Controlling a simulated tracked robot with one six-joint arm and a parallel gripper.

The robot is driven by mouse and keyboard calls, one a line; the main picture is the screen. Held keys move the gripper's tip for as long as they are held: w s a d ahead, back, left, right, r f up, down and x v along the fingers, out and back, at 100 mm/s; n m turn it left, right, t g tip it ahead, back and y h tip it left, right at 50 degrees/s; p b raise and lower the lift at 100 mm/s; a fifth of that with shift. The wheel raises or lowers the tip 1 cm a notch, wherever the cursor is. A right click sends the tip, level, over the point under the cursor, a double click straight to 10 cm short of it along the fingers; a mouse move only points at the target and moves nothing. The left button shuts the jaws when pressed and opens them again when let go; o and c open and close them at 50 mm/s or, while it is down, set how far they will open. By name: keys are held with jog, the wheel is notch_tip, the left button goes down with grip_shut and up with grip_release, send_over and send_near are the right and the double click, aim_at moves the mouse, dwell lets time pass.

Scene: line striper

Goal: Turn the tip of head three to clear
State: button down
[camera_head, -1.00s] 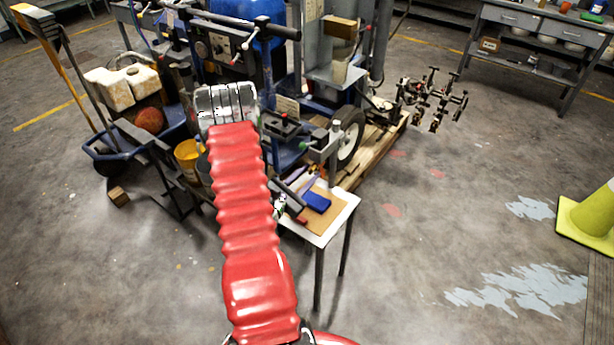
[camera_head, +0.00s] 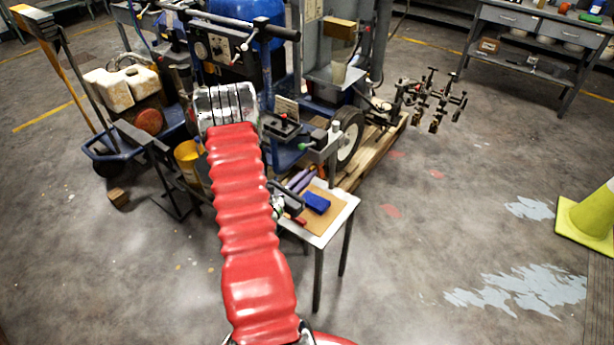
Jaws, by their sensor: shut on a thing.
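My red-sleeved arm (camera_head: 243,215) rises through the middle of the view and covers much of the work. Dark parts that look like my gripper (camera_head: 287,197) show at the sleeve's right edge, by the small table. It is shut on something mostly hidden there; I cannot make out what. A small white-and-green part shows beside it. A green-ended part (camera_head: 319,135) sits by an upright post at the machine's near side. I cannot tell which part is head three, nor which way its tip is turned.
The small table (camera_head: 318,239) carries a brown mat, a blue block (camera_head: 316,203) and purple-handled tools (camera_head: 297,180). The blue machine and its wheel (camera_head: 350,138) stand behind. A yellow bucket (camera_head: 188,158) is at left, a yellow-green cone (camera_head: 592,215) at right. Floor at right is open.

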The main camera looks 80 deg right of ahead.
jog(key=shift+n, duration=0.5)
jog(key=shift+s, duration=0.1)
jog(key=c, duration=1.8)
grip_release()
jog(key=shift+o, duration=0.4)
jog(key=o, duration=0.5)
jog(key=shift+c, duration=0.2)
jog(key=v, duration=0.7)
